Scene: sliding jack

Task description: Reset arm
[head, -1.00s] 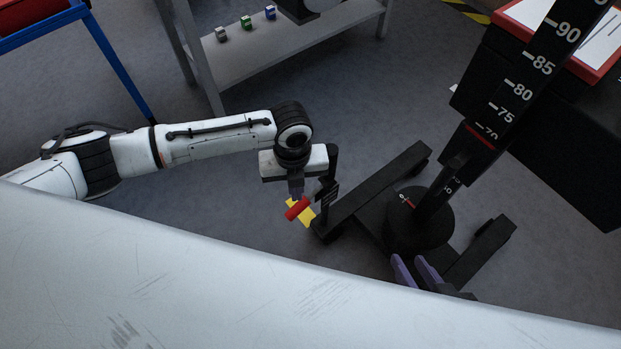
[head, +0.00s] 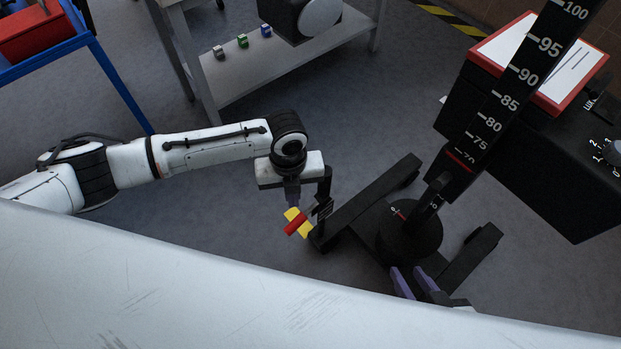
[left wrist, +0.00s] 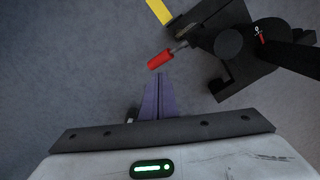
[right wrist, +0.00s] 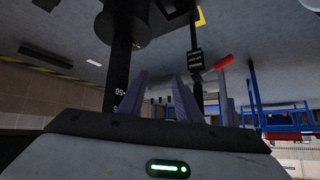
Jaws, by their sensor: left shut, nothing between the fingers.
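The black sliding jack has a round base (head: 408,230) on the floor and a tilted-looking column with a printed scale (head: 500,100). Its red lever grip (head: 296,223) and yellow part (head: 297,217) are at its left; the grip also shows in the left wrist view (left wrist: 160,60).
A grey shelf table (head: 245,92) with small blocks stands at the back. A blue cart (head: 100,55) with a red box (head: 38,35) is at the far left. A black box with a red-rimmed panel (head: 520,55) is at the right. Floor between is clear.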

